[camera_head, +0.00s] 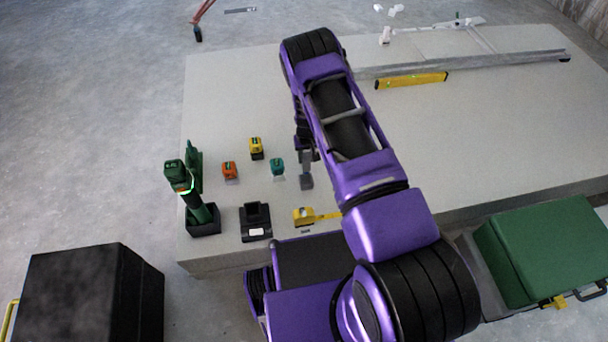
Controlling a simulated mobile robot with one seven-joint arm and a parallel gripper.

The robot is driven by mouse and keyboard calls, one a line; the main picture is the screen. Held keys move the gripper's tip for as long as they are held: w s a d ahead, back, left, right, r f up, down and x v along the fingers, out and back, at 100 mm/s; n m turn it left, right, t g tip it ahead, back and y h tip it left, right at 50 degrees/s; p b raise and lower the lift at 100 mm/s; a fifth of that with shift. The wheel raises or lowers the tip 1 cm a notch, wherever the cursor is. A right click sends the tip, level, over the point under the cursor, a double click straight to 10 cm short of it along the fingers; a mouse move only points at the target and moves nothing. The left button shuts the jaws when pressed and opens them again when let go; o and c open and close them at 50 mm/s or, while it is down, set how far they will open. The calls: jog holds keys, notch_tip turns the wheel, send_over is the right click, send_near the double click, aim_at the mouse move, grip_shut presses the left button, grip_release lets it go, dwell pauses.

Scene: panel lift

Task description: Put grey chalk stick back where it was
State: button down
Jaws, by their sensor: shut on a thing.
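My gripper (304,158) hangs down under the purple arm at the middle of the pale panel stack (225,100). It is shut on a small grey piece, which I take to be the grey chalk stick (306,181). The piece shows just below the fingers, roughly upright. I cannot tell whether its lower end touches the surface. Its upper part is hidden by the fingers. To its left are a teal piece (277,166), a yellow and black piece (256,146) and an orange piece (230,170), apart from each other.
A green tool (195,195) stands at the left edge beside a black charger-like block (255,222). A yellow tape measure (304,216) lies near the front edge. A yellow level (411,80) lies farther back. A black box (85,300) and a green case (545,250) flank the front.

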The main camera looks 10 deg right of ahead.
aim_at(306, 170)
notch_tip(306, 170, down, 8)
jog(key=shift+r+b, duration=0.2)
jog(key=shift+b, duration=0.4)
jog(key=shift+f, duration=0.15)
jog(key=c, duration=0.6)
grip_release()
jog(key=r, duration=0.4)
jog(key=s+r+p, duration=0.1)
jog(key=r, duration=0.3)
jog(key=r+p, duration=0.1)
jog(key=r, duration=0.3)
jog(key=shift+s+r, duration=0.1)
jog(key=shift+s, duration=0.2)
